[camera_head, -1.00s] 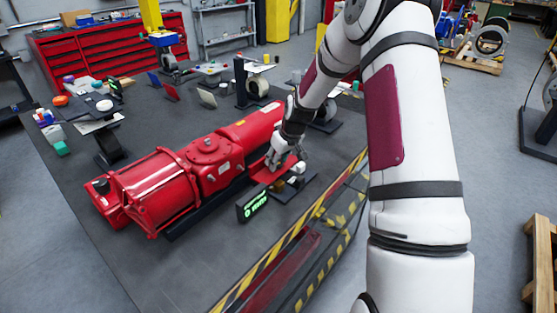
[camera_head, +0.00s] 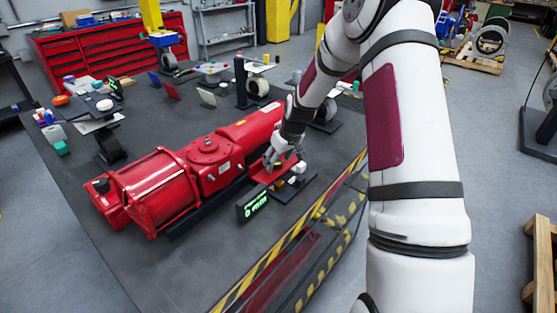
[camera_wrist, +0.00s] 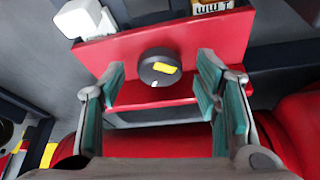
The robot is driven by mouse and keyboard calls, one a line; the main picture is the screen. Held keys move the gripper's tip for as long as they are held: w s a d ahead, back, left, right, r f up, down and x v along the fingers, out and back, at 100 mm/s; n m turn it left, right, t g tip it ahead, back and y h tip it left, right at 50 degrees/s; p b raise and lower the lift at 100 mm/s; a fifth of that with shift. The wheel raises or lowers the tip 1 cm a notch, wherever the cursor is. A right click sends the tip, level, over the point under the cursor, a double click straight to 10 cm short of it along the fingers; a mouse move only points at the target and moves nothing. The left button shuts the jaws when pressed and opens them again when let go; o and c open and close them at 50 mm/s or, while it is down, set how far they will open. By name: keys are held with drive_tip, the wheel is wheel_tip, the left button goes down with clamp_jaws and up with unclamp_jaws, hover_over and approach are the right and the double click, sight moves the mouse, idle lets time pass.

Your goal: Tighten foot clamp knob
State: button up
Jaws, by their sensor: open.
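The foot clamp knob (camera_wrist: 160,68) is a round black knob with a yellow mark on top, seen in the wrist view on a red bracket plate (camera_wrist: 115,50). My gripper (camera_wrist: 165,95) is open, with its teal-padded fingers on the left and right of the knob and a gap on each side. In the head view my gripper (camera_head: 280,158) is beside the red valve actuator (camera_head: 205,165), at its right side. The knob is hard to make out in the head view.
A small display with green digits (camera_head: 252,205) stands in front of the actuator. A white block (camera_wrist: 82,18) sits by the bracket in the wrist view. A yellow-black striped barrier (camera_head: 300,235) runs along the near right edge. The dark table front left is clear.

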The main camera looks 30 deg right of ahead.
drive_tip(key=v, duration=1.1)
drive_tip(key=shift+s+r, duration=0.2)
drive_tip(key=shift+r, duration=0.15)
drive_tip(key=w+f+n, duration=0.1)
drive_tip(key=f, duration=0.2)
drive_tip(key=w+f+n+y, duration=0.1)
drive_tip(key=w+f+n, duration=0.1)
drive_tip(key=f, duration=0.2)
drive_tip(key=w+f+n+b, duration=0.1)
drive_tip(key=f, duration=0.3)
drive_tip(key=shift+w+a+n+g+y, duration=0.1)
drive_tip(key=shift+w+n+g+y, duration=0.2)
drive_tip(key=shift+w, duration=0.1)
